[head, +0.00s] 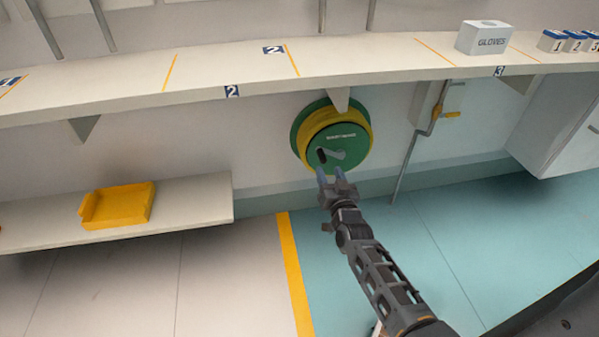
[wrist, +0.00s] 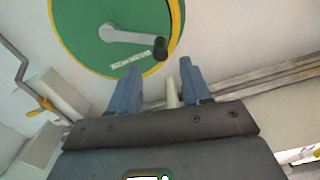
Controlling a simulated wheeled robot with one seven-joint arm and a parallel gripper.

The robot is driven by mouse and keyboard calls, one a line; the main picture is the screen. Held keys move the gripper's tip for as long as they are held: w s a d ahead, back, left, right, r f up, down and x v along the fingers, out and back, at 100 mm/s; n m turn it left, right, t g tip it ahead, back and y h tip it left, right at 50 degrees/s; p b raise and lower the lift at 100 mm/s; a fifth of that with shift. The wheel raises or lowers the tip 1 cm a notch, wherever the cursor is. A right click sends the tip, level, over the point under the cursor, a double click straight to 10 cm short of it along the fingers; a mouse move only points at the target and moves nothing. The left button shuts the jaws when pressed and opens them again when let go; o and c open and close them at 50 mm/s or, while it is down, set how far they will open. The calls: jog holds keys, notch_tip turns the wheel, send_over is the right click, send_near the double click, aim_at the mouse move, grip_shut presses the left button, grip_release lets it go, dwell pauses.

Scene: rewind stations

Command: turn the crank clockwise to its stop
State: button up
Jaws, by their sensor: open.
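A green round drum (head: 350,140) with a yellow rim is on the wall below the long shelf. On its face is a short grey crank arm (head: 332,154) with a black knob (head: 321,156) at its left end. In the wrist view the crank arm (wrist: 125,36) ends in the black knob (wrist: 160,48) at the right. My gripper (head: 329,172) is just below the knob in the head view, its two blue fingers apart. In the wrist view the open fingers (wrist: 157,76) point toward the knob, with nothing held. The knob appears to be ahead of the fingertips, not between them.
The long shelf (head: 130,88) runs above the drum, with a bracket (head: 340,97) close over it. A bent grey rod with a yellow grip (head: 450,114) hangs to the right. A yellow tray (head: 118,205) sits on a low shelf (head: 200,205) at left. The floor below is clear.

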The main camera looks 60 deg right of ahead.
aim_at(324, 162)
jog(key=shift+b+x, duration=0.85)
jog(key=shift+x, duration=3)
grip_shut()
jog(key=shift+a, duration=0.1)
